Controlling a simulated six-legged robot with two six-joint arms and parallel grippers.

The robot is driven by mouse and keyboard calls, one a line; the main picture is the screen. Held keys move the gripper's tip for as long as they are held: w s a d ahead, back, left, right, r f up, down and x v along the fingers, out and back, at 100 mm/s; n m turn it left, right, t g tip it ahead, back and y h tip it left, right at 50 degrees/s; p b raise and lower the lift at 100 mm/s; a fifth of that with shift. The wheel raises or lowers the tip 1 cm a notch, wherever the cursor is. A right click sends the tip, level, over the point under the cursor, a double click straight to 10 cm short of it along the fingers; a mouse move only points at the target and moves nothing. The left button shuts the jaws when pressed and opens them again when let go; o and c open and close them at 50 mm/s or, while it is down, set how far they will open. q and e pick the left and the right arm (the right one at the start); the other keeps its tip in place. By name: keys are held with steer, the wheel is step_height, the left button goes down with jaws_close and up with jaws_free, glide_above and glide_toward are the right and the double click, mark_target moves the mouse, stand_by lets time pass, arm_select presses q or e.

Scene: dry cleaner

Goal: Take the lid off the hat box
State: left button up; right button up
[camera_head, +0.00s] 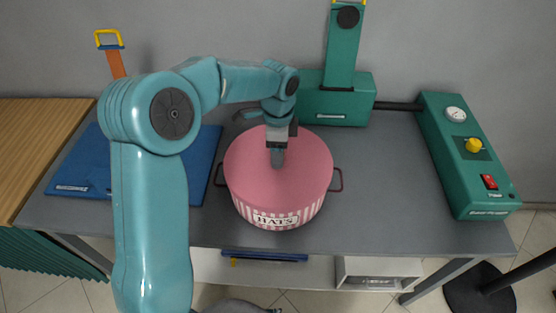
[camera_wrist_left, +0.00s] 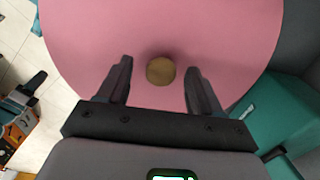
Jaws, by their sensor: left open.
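The round hat box (camera_head: 295,216) stands on the grey table, with pink and white stripes and a "HATS" label. Its flat pink lid (camera_head: 308,171) is on it, and the lid also fills much of the left wrist view (camera_wrist_left: 90,30). A round brass-coloured knob (camera_wrist_left: 160,70) is in the middle of the lid; the gripper hides it in the head view. My left gripper (camera_head: 277,158) points down over the lid's middle. In the left wrist view its fingers (camera_wrist_left: 159,74) are open, one on each side of the knob with gaps. My right gripper is not in view.
A blue board (camera_head: 205,160) lies left of the box. A green press-like machine (camera_head: 335,106) stands behind it, joined by a dark bar to a green control unit (camera_head: 465,155) at right. Bare grey tabletop (camera_head: 390,190) lies between box and control unit. Dark handles stick out from the box's sides.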

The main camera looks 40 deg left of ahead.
arm_select(q)
steer(key=shift+w, duration=0.1)
steer(key=c, duration=1.2)
steer(key=shift+o, duration=0.2)
steer(key=shift+r, duration=0.1)
